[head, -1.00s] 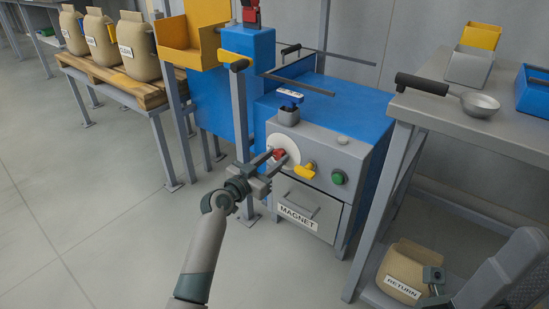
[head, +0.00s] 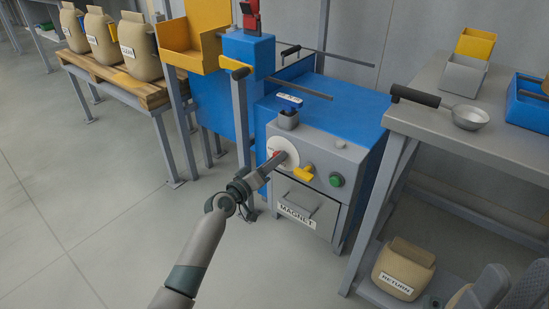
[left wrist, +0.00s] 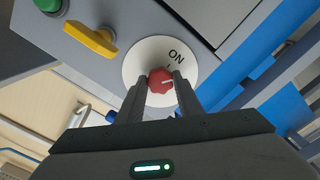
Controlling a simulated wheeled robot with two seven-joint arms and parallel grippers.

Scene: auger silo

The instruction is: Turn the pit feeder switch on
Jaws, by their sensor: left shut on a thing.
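The switch is a red knob (left wrist: 160,81) on a round white dial plate (left wrist: 135,62) marked ON, seen close in the left wrist view. A white pointer line on the knob points sideways, away from the ON mark. In the head view the dial plate (head: 291,143) sits on the grey front panel of the blue machine, and the fingers mostly hide the knob. My left gripper (head: 277,156) is shut on the red knob, with one finger on each side of it, as the left wrist view (left wrist: 160,90) shows. My right gripper is not clearly visible.
A yellow handle (head: 303,173) and a green button (head: 336,180) are right of the dial. The MAGNET drawer (head: 308,208) is below. A grey bench (head: 450,125) with a scoop (head: 468,117) is at right.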

